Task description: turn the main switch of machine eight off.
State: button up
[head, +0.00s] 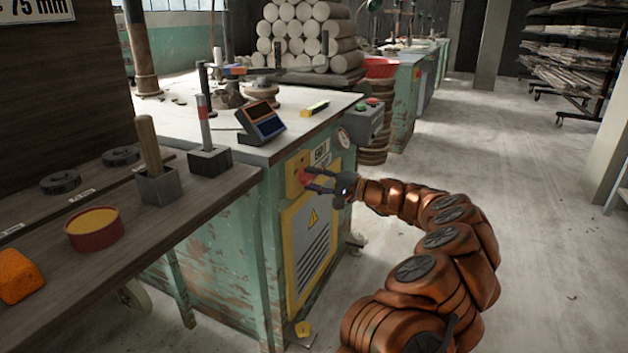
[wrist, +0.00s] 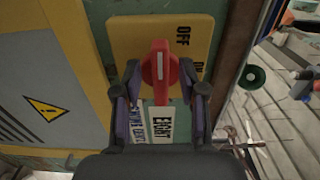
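The main switch is a red handle (wrist: 160,73) with a white mark, on a yellow plate (wrist: 125,50). In the wrist view it stands upright; "OFF" is printed at its upper right, and a second word below that is partly hidden. I cannot tell which word it points to. A white label reading "EIGHT" (wrist: 162,124) is beside the plate; it also shows in the head view (head: 321,153) on the green machine (head: 225,262). My gripper (wrist: 164,78) is open, one finger on each side of the red handle, with gaps visible. In the head view my gripper (head: 311,180) covers part of the switch.
A yellow-framed vent panel with a warning triangle (head: 313,217) is below the switch. A grey box with red and green buttons (head: 369,112) juts out at the machine's right corner. A wooden bench (head: 125,215) with tools stands at left. The floor at right is open.

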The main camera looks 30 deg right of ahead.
jog(key=v, duration=1.2)
dwell(0.6)
